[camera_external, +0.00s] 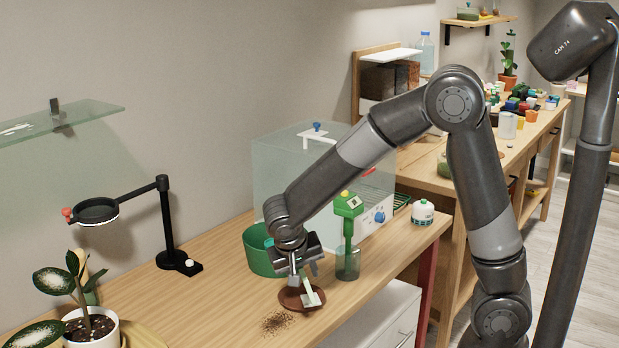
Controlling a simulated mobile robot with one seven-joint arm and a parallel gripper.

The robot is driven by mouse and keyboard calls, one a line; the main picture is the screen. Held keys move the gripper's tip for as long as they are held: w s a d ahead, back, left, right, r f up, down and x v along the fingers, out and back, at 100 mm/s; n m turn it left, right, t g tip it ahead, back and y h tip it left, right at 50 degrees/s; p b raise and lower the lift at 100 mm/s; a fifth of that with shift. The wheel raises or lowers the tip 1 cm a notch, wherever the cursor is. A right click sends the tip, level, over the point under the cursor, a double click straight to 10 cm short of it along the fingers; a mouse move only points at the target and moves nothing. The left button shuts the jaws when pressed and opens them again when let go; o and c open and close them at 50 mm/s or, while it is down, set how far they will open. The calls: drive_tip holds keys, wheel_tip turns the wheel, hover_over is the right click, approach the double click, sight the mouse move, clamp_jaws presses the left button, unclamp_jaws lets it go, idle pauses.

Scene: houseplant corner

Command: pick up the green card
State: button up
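My gripper (303,275) points down over a small brown saucer (287,303) on the wooden bench. A thin pale green and white piece (309,293) stands at a tilt by the fingertips, over the saucer. It may be the green card, but it is too small to be sure. The fingers partly cover this spot, so I cannot tell whether they touch the piece or have shut on it.
A green pot (260,258) stands just behind my gripper. A green-topped device (348,205) and a clear cup (347,264) are close on the right. Spilled soil (277,323) lies in front. A magnifier stand (170,228) and a potted plant (91,327) are left; bare bench lies between.

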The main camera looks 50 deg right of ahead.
sight(303, 275)
drive_tip(key=x, duration=0.4)
drive_tip(key=shift+w+d+f, duration=0.1)
drive_tip(key=shift+w+d, duration=0.1)
drive_tip(key=shift+c, duration=0.3)
clamp_jaws()
